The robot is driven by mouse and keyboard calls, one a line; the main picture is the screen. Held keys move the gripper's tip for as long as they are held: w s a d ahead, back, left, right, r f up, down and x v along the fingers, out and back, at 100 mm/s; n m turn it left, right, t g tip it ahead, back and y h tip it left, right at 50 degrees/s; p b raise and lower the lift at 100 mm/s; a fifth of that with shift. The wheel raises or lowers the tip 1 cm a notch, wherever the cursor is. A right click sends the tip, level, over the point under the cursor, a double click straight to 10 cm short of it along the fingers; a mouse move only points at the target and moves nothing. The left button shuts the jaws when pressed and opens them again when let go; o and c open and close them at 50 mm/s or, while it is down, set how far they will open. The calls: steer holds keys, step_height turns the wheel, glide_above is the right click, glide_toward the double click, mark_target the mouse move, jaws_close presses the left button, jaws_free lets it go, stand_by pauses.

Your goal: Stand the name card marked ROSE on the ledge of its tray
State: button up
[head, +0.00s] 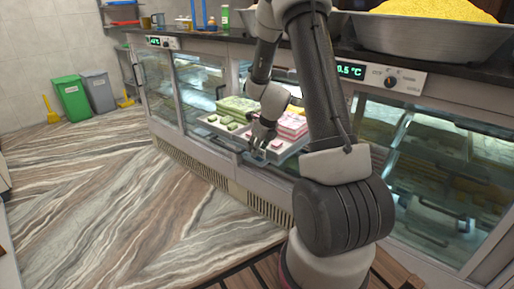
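My gripper (258,145) reaches down over the front edge of a metal tray (289,151) that sticks out of the glass counter. Pink sweets (293,123) are stacked at the back of this tray, and loose pink pieces lie nearer the front. A small pale patch shows at the fingertips; it may be a name card, but no lettering can be read. The fingers are dark and small, so I cannot tell whether they are shut on it. A tray with green sweets (236,104) lies just to the left.
The glass-fronted counter (195,85) runs along the back with its black top above. A big metal bowl of yellow sweets (430,35) stands on top at right. Green (72,98) and grey (98,92) bins stand at far left. The floor at left is clear.

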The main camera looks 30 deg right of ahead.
steer(key=v, duration=1.2)
steer(key=shift+s, duration=0.1)
steer(key=s+a+r+n, duration=0.2)
steer(key=s+r+n, duration=0.3)
steer(key=s+n, duration=0.3)
steer(key=s+a+r+n, duration=0.3)
steer(key=s+r+n, duration=0.2)
steer(key=s+n, duration=0.4)
steer(key=s+a+r+n+h, duration=0.1)
steer(key=s+a+r+n, duration=0.2)
steer(key=s+n, duration=0.6)
step_height(320, 180, up, 3)
steer(key=n, duration=0.7)
steer(key=shift+s+f, duration=0.2)
steer(key=shift+f, duration=0.05)
